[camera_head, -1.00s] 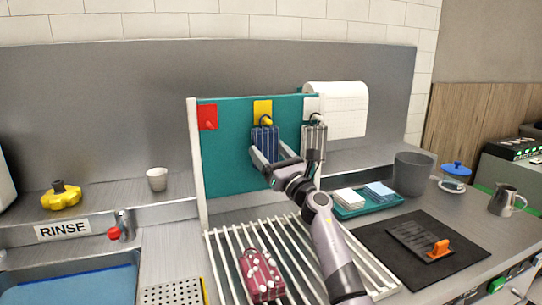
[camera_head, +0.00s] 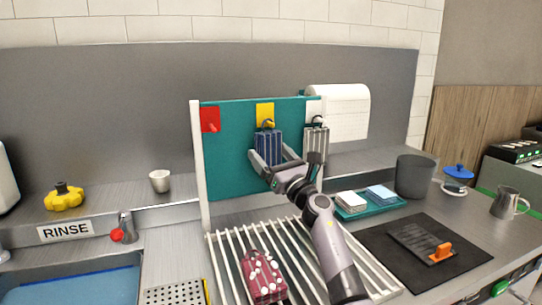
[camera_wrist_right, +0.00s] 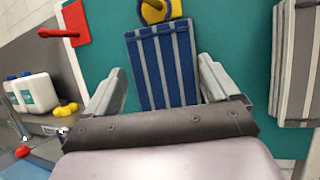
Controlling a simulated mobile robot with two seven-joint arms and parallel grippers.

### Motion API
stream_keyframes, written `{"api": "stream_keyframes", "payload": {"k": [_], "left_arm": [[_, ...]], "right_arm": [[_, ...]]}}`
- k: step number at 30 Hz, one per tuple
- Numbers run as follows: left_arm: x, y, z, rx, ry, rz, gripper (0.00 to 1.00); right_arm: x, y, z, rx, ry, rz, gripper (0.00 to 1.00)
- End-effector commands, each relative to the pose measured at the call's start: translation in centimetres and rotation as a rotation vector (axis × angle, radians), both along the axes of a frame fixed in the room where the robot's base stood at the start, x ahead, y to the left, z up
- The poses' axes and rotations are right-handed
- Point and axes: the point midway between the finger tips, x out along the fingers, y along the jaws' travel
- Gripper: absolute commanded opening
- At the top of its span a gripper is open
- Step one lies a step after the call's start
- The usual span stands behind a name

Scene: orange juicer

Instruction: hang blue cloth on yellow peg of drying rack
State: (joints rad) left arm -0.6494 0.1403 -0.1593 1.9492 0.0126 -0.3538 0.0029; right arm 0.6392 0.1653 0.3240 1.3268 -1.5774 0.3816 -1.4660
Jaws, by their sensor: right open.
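The blue striped cloth (camera_head: 269,146) hangs on the yellow peg (camera_head: 266,123) of the teal drying rack (camera_head: 226,165). In the right wrist view the cloth (camera_wrist_right: 162,66) hangs straight down below the yellow peg (camera_wrist_right: 154,10), with its loop around the peg. My right gripper (camera_head: 277,163) is open, with one finger on each side of the cloth's lower part. In the right wrist view gaps show between the fingers (camera_wrist_right: 160,88) and the cloth's edges. My left gripper is not in view.
A red peg (camera_head: 210,124) is on the left of the rack. A grey striped cloth (camera_head: 315,143) hangs on the white peg at right, close to my right gripper. A spotted red cloth (camera_head: 263,277) lies on the slatted rack below. A teal tray (camera_head: 349,213) stands at right.

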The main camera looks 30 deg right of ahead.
Motion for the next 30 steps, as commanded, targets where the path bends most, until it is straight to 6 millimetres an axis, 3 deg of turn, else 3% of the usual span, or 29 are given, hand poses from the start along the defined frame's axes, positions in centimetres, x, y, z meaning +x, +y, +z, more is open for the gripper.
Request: {"api": "stream_keyframes", "payload": {"k": [4, 21, 30], "left_arm": [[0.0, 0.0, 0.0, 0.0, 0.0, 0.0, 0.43], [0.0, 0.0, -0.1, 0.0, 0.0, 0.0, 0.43], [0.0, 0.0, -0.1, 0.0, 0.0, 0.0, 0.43]], "right_arm": [[-0.5, -0.8, 0.1, 0.001, -0.005, -0.019, 1.0], [-6.3, -0.1, -2.5, -0.004, -0.002, -0.002, 1.0], [-6.8, 0.0, -2.6, -0.003, -0.002, 0.001, 1.0]]}}
